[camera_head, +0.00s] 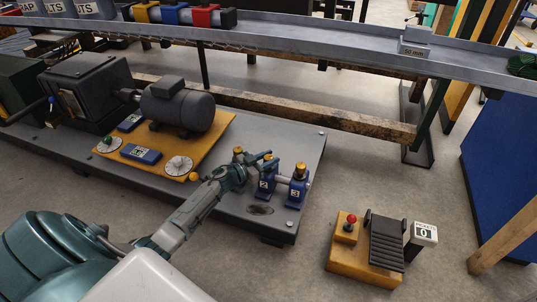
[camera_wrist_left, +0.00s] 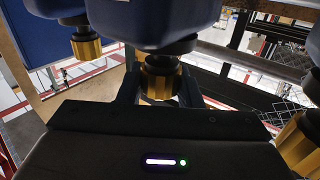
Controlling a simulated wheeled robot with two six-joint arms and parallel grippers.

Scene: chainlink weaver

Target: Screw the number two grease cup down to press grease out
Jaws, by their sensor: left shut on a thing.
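The number two grease cup (camera_wrist_left: 161,84) is a ribbed brass cap on a dark neck. In the left wrist view it sits between the fingers of my left gripper (camera_wrist_left: 160,92), which is shut on it. In the head view my left gripper (camera_head: 267,158) is at the top of the blue block marked 2 (camera_head: 265,186) and mostly hides the cup. Another brass cup (camera_head: 238,151) stands behind the gripper, and a third (camera_head: 300,168) tops the blue block marked 3 (camera_head: 298,191). My right gripper is not in view.
The blocks stand on a grey bench (camera_head: 226,213) near its right end. A motor (camera_head: 178,105) sits on an orange plate (camera_head: 217,128) to the left. A pedal box (camera_head: 383,249) with a red-knobbed lever and a small display is on the floor. A long metal trough (camera_head: 300,38) runs behind.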

